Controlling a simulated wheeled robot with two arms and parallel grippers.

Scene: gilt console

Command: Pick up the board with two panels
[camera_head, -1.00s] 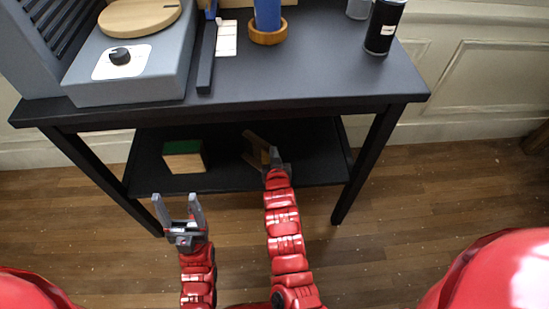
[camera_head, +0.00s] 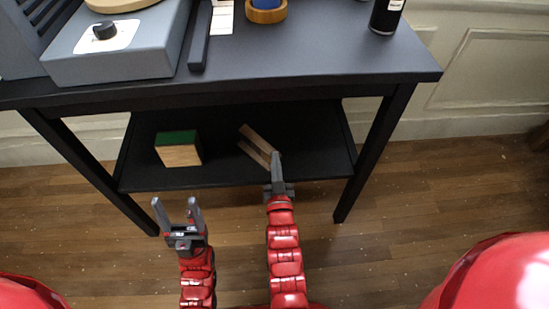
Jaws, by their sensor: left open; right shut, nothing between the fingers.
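My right gripper (camera_head: 276,160) is shut and empty at the board's near right end. It overlaps the board's end in the picture; I cannot tell whether they touch. My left gripper (camera_head: 178,208) is open and empty, in front of the shelf's front edge and well to the left of the board.
A wooden block with a green top (camera_head: 178,149) sits on the lower shelf (camera_head: 225,177), left of the board. The table top (camera_head: 300,50) overhangs the shelf, carrying a grey device (camera_head: 120,60) and a black can (camera_head: 386,14). Table legs (camera_head: 372,155) flank the shelf. The wooden floor in front is clear.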

